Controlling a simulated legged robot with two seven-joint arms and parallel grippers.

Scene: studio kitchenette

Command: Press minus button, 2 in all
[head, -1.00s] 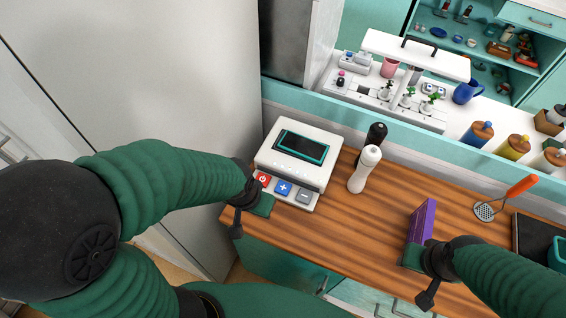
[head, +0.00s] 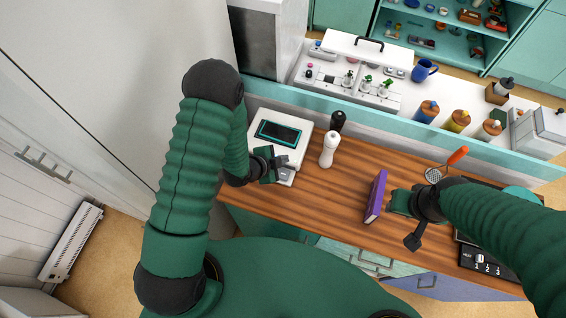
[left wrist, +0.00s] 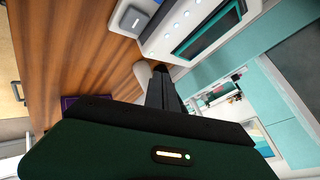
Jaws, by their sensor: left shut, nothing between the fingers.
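The white device (head: 292,124) with a dark teal-framed screen stands at the left end of the wooden counter. Its grey minus button (head: 285,175) shows just past my left gripper (head: 277,165), which covers the red and blue buttons. In the left wrist view the minus button (left wrist: 132,19) sits at the top, beside the screen panel (left wrist: 200,28). My left gripper (left wrist: 162,88) is shut and empty there, with its fingers apart from the button in the picture. My right gripper (head: 399,203) is beside a purple box; its jaw opening is unclear.
A white grinder (head: 329,149) and a black one (head: 338,121) stand right of the device. The purple box (head: 376,196) stands near the counter's front. A strainer with an orange handle (head: 457,156) lies farther right. Bare counter (head: 320,190) lies between device and box.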

